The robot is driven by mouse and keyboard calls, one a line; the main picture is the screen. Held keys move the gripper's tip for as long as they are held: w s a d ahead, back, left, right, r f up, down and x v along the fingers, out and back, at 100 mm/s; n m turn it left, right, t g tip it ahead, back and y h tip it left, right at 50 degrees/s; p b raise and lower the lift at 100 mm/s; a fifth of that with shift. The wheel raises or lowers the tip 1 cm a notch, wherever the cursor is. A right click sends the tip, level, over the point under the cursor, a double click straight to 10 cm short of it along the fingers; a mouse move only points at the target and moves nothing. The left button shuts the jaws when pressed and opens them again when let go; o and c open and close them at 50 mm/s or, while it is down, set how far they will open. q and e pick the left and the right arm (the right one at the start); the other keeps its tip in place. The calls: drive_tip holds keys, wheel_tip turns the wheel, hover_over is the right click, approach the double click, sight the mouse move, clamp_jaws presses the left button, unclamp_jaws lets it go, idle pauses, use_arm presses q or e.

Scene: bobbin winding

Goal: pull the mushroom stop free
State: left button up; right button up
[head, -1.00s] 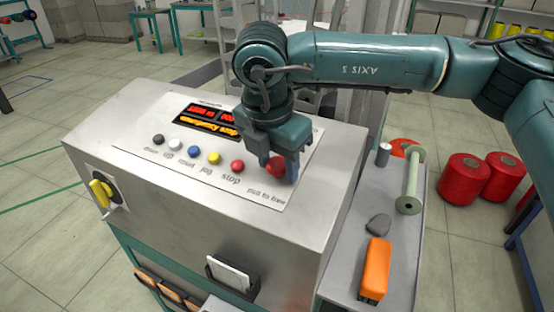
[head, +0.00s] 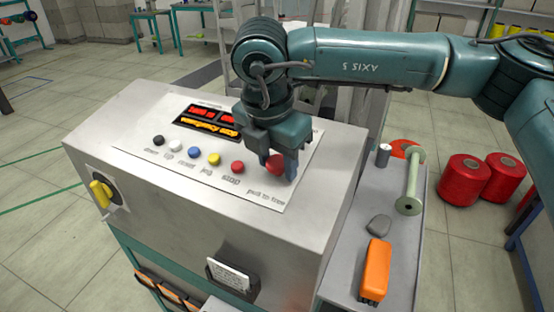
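The red mushroom stop (head: 275,164) sits at the right end of the button row on the sloped control panel (head: 228,174), above the label "pull to free". My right gripper (head: 278,171) comes down over it from above, with one finger on each side of the red head. The fingers partly cover the head, and I cannot tell whether they press on it. My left gripper is not in view.
Black, white, blue, yellow and red buttons (head: 237,168) line the panel left of the stop, below a lit display (head: 207,121). A yellow rotary switch (head: 102,194) is on the front. An orange object (head: 375,268), a grey lump (head: 379,224) and a pale green bobbin (head: 412,182) lie on the right-hand shelf.

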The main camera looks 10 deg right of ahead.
drive_tip(key=o, duration=0.4)
drive_tip(key=shift+p+v, duration=1.35)
drive_tip(key=shift+v, duration=2.6)
